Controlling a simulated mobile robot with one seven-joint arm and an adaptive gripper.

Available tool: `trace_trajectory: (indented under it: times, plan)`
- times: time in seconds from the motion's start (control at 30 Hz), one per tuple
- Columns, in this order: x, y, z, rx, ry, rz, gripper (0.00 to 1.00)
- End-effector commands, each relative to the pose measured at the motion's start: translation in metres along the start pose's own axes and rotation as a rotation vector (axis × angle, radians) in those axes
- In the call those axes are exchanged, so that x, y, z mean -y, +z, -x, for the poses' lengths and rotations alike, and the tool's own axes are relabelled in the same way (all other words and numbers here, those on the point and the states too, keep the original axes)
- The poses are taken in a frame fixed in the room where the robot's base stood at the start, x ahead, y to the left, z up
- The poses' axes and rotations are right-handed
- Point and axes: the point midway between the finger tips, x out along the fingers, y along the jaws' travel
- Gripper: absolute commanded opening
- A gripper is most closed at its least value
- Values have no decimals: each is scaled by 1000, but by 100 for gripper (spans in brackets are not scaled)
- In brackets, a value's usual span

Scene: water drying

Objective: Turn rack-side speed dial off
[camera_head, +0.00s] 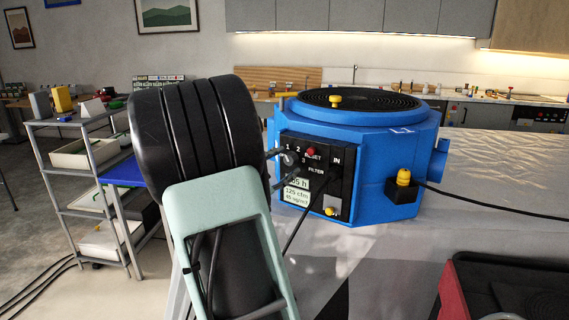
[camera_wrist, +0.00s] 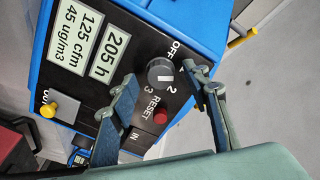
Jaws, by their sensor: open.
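The speed dial (camera_wrist: 160,72) is a round grey knob on the black control panel (camera_head: 318,172) of a blue machine (camera_head: 395,150). In the wrist view, OFF, 2 and 3 are printed around it. Its white mark seems to lie on the side toward 2; the exact setting is unclear. My gripper (camera_wrist: 161,76) is open, with one finger on each side of the dial. I cannot tell whether the fingers touch it. In the head view, my gripper (camera_head: 279,167) is at the panel's left side, partly hidden by my arm.
A red RESET button (camera_wrist: 160,117) sits close beside the dial, near one finger. A yellow knob (camera_wrist: 49,109) is farther along the panel. A grey rack (camera_head: 85,180) stands at left. A black cable (camera_head: 490,203) runs right from the machine over the covered surface.

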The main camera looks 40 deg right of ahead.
Motion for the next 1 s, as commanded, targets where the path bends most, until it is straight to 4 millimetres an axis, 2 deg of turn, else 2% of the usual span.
trace_trajectory:
  times: [0.37,0.73,1.0]
  plan:
    - [0,0,-6,0,0,-1,42]
    - [0,0,-6,0,0,-1,2]
    - [1,-1,-6,0,0,26,1]
